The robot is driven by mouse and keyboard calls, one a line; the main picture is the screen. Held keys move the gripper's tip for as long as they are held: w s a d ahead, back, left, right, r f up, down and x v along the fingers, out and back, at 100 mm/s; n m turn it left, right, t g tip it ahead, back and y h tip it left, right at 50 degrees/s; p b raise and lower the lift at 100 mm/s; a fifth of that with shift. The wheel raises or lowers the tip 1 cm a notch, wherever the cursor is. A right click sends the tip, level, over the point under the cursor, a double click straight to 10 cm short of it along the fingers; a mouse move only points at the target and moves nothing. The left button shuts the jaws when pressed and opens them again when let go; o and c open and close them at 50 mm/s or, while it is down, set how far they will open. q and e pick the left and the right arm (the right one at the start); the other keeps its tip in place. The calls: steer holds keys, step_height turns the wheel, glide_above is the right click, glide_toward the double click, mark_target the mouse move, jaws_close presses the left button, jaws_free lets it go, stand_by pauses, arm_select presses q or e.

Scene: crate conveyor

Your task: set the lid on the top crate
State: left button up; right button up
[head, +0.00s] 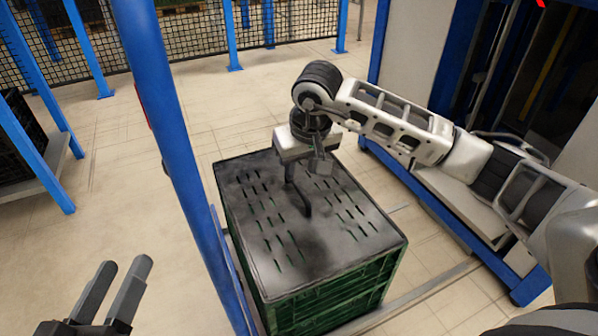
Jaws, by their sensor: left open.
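The lid (262,232) is a dark, slotted, rectangular panel. It lies over the top of the green crate (335,300), its edges roughly in line with the crate's walls. I cannot tell whether it is fully seated all round. My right gripper (304,208) points down at the middle of the lid; its fingers are dark against the dark lid, so I cannot see whether they are shut or hold the lid. My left gripper (126,264) is at the lower left, open and empty, apart from the crate and lid.
A blue post (172,130) stands just left of the crate. A blue-framed machine (440,205) stands at the right behind my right arm. A dark crate (20,145) sits on a shelf at the far left. Mesh fencing (200,35) runs along the back. The floor behind the crate is clear.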

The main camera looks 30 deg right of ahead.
arm_select(q)
steer(key=shift+s+d+f+n+g+y+p, duration=0.1)
steer(key=shift+s+f+n+g+y+p, duration=0.15)
steer(key=shift+f+g+p, duration=0.2)
steer(key=shift+s+f+n+g+y+p, duration=0.15)
steer(key=shift+s+f+g+p, duration=0.15)
steer(key=shift+f, duration=0.2)
arm_select(e)
steer(key=v, duration=0.6)
steer(key=shift+r, duration=0.1)
